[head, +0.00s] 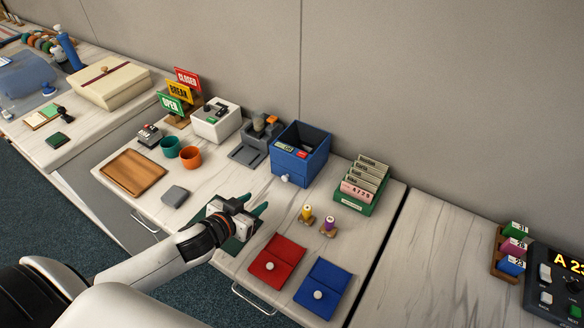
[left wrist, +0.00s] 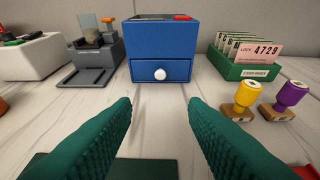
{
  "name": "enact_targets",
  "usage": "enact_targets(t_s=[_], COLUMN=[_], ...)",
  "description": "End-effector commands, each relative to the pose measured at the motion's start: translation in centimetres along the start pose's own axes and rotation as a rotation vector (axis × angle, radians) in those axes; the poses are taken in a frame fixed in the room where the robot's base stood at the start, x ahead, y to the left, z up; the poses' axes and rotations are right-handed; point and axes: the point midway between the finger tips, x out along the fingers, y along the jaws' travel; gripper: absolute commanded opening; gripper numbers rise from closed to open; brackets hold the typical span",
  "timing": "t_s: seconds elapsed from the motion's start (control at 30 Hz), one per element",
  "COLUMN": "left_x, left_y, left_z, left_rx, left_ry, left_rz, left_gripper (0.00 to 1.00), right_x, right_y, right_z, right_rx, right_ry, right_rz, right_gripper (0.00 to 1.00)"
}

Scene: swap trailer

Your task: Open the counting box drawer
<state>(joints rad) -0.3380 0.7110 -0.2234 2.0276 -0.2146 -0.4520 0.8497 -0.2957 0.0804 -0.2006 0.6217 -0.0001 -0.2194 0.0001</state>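The blue counting box (head: 298,157) stands near the back of the table, with a few items in its open top. Its drawer (left wrist: 160,70) looks shut in the left wrist view and has a round white knob (left wrist: 160,74). My left gripper (head: 252,214) is in front of the box and apart from it. In the left wrist view its green fingers (left wrist: 160,112) are spread wide with nothing between them, and the knob lies ahead, between and beyond the tips. My right gripper does not show in either view.
A yellow stamp (left wrist: 243,98) and a purple stamp (left wrist: 285,100) stand right of the left gripper. A green card rack (head: 362,190) is right of the box, a grey device (head: 250,146) left. Red (head: 276,260) and blue (head: 322,288) pouches lie in front. The tabletop before the drawer is clear.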

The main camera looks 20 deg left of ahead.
Motion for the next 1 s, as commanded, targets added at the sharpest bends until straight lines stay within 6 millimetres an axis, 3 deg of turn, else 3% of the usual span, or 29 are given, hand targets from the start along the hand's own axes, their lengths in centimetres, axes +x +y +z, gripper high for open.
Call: enact_targets(t_s=[0.1,0.2,0.37,0.53,0.73,1.0], left_x=[1.7,2.6,4.2,7.7,11.4,13.2], left_y=[0.2,0.2,0.2,0.1,0.0,0.0], left_z=[0.7,1.0,1.2,1.3,1.2,1.2], left_rx=[0.001,-0.001,-0.001,-0.001,-0.002,-0.001], left_ry=[-0.012,-0.019,-0.028,-0.027,-0.022,-0.023], left_rz=[-0.016,-0.02,-0.019,-0.019,-0.019,-0.02], left_gripper=[0.4,0.4,0.4,0.4,0.4,0.4], right_x=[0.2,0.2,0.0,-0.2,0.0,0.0], right_y=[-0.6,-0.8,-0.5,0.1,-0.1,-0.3], right_z=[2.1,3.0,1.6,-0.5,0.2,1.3], right_rx=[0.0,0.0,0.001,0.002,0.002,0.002], right_ry=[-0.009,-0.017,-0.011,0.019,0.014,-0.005], right_rz=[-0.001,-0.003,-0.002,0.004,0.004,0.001], right_gripper=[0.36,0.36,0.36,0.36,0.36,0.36])
